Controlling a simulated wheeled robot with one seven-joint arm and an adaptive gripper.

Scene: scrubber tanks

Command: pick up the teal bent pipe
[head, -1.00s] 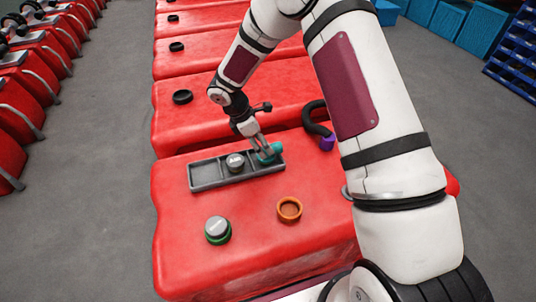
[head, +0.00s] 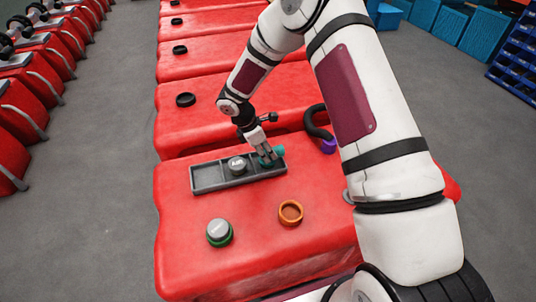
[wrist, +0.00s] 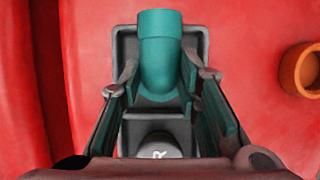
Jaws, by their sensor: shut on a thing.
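The teal bent pipe (wrist: 160,62) lies in the end compartment of the grey tray (head: 207,181), at the tray's right end in the head view. It also shows there beside my fingers (head: 279,150). My gripper (wrist: 160,88) has one finger on each side of the pipe and is shut on it. In the wrist view one end of the pipe sticks out to the tray's outer wall. I cannot tell whether the pipe is lifted off the tray floor.
A grey-topped round cap (head: 237,164) sits in the tray's middle compartment. A green-ringed grey cap (head: 219,232) and an orange ring (head: 290,212) stand on the red tank top in front. A black hose with a purple end (head: 328,145) lies right of the tray.

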